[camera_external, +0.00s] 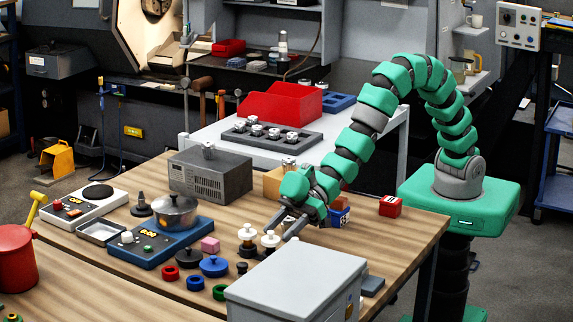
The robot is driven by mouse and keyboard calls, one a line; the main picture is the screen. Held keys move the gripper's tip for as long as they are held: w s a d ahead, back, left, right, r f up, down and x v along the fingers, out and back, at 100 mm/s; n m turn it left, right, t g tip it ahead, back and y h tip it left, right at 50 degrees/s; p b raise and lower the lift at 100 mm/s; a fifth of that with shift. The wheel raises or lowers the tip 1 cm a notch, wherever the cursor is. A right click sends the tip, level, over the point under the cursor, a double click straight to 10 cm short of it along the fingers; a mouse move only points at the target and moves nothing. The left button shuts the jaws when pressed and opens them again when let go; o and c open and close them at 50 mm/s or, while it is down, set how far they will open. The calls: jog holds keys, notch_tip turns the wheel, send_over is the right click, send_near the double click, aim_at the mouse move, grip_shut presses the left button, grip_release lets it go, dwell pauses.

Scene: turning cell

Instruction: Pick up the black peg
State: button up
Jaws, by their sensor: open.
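A small black peg-like piece (242,267) stands on the wooden table, just behind the light grey box. A second dark upright piece (141,204) with a wide base stands farther left, beside the scale; I cannot tell for certain which is the black peg. My gripper (281,226) is open, low over the table, its fingers pointing down and to the left. It is to the right of and behind the small black piece, apart from it. No held object is visible in it.
A blue knob (214,266), a black knob (188,258), and a pink block (210,245) lie left. The large grey box (296,285) blocks the front. A blue hot plate (160,248) carries a pot (175,211).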

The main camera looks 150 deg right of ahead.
aim_at(272, 237)
jog(key=shift+x, duration=2.35)
jog(key=shift+a, duration=0.1)
jog(key=c, duration=0.7)
jog(key=shift+c, duration=0.2)
jog(key=shift+r, duration=0.15)
